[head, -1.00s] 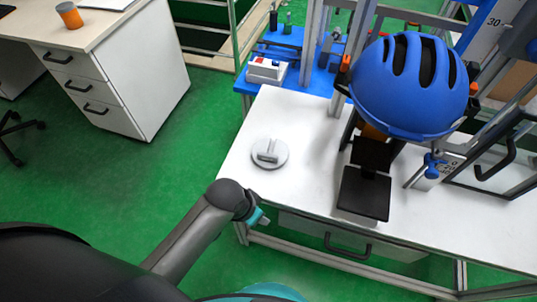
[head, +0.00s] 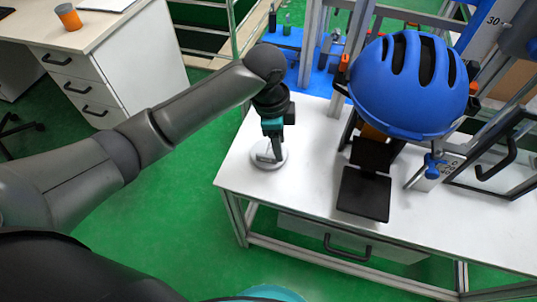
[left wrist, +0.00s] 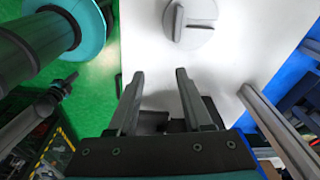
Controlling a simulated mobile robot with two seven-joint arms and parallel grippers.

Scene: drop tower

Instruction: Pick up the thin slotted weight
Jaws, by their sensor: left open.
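The thin slotted weight is a round light-grey disc (head: 273,163) lying flat near the left end of the white table (head: 320,130). A raised bar and a dark slot run across its top. My left gripper (head: 275,151) is above it in the head view and hides part of it. In the left wrist view my left gripper (left wrist: 160,76) is open and empty, with its fingers spread. My right gripper is not in view.
A blue helmet (head: 405,85) hangs in the metal frame right of the weight. The white tabletop around the weight is clear.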

